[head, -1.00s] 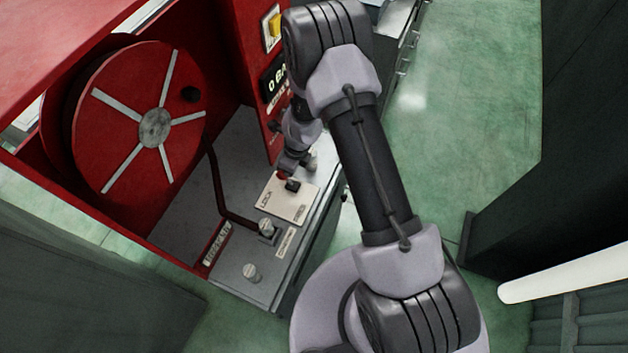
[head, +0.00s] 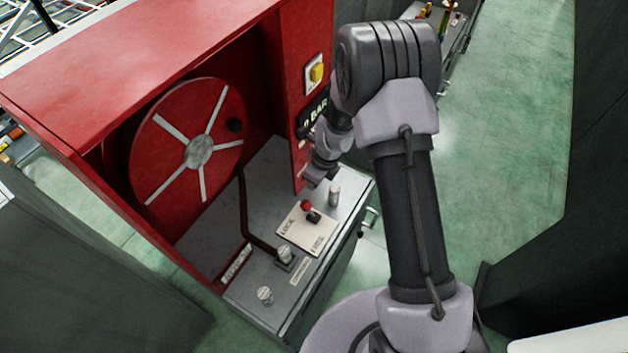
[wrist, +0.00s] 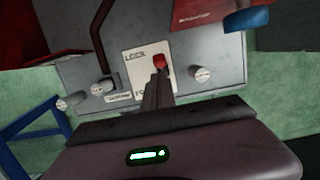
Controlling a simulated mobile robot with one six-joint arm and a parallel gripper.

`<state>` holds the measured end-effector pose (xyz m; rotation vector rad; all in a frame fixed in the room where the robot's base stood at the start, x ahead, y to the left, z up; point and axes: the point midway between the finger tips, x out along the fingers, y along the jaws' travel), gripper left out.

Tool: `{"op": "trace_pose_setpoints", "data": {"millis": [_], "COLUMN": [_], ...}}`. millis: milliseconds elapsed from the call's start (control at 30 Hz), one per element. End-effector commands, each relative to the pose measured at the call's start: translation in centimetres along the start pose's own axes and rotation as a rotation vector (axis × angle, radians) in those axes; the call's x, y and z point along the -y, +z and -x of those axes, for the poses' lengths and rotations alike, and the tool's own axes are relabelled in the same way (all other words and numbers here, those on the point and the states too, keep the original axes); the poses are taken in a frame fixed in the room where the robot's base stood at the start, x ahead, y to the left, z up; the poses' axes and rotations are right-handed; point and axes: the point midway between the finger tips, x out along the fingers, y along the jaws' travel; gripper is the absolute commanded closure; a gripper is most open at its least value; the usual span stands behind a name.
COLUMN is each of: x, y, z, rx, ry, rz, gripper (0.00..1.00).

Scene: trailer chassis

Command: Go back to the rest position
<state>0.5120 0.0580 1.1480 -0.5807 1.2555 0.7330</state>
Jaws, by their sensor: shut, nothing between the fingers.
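My gripper (head: 318,182) is shut and empty. In the head view it is above the red-knobbed lever (head: 307,206) on the white LOCK plate (head: 296,228), with a visible gap between them. In the wrist view my closed fingers (wrist: 158,84) point toward the same red knob (wrist: 160,60), and they cover the lower right part of the plate. The lever leans toward the upper left of its plate in the head view.
A red cabinet with a hose reel (head: 200,150) stands left of my arm. A yellow switch (head: 317,72) is on its panel. Several silver knobs (head: 265,295) rise from the grey console. A dark wall is at the right; green floor (head: 510,130) lies between.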

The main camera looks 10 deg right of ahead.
Motion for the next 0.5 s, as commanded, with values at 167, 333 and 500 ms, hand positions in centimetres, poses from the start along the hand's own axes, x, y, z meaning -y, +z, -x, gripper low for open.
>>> {"op": "trace_pose_setpoints", "data": {"millis": [167,333,500], "x": [0.0,0.1,-0.8], "y": [0.0,0.1,0.2], "z": [0.0,0.1,3.0], "rx": [0.0,0.006,0.075], "ry": [0.0,-0.004,-0.068], "rz": [0.0,0.018,0.394], "gripper": [1.0,1.0,1.0]}}
